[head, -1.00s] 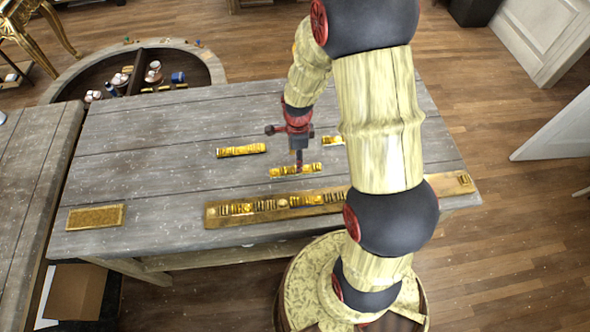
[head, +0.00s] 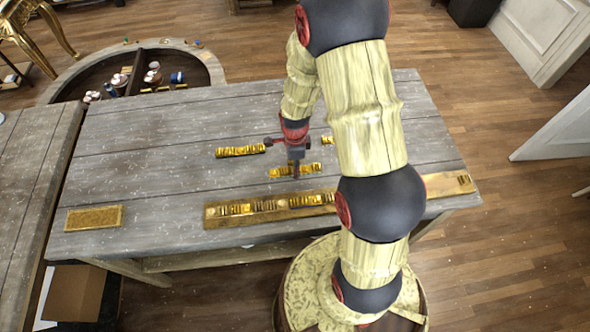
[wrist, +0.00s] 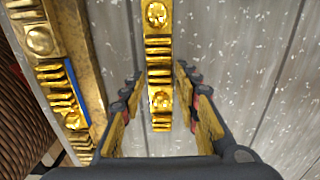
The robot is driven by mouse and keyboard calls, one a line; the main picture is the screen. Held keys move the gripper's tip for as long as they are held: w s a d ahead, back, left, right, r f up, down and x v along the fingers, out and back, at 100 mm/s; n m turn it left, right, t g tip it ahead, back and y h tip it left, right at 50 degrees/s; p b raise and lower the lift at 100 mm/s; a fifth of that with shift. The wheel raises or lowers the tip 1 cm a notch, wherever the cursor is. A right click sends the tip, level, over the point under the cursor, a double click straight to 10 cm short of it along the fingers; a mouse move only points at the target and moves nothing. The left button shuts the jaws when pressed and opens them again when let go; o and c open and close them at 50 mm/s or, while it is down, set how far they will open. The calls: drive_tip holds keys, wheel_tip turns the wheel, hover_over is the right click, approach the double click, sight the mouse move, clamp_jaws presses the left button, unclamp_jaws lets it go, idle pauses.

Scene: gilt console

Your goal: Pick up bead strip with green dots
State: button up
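Three loose gold bead strips lie on the grey table: a left one (head: 240,151), a middle one (head: 283,172) and a right one (head: 327,140) partly hidden by my arm. No green dots can be made out on any of them. My gripper (head: 296,174) points down over the middle strip. In the wrist view my gripper (wrist: 160,78) is open, with fingers either side of that ridged strip with round rosettes (wrist: 158,48). Gaps show on both sides. Whether the fingertips touch the table cannot be told.
A long gilt board (head: 212,219) with ornament pieces runs along the table's front edge; a blue line shows on it in the wrist view (wrist: 76,92). A gold plate (head: 94,218) lies at the left. A curved tray (head: 215,70) with small pots stands behind.

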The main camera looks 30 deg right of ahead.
clamp_jaws()
drive_tip(key=shift+r, duration=0.2)
idle(0.3)
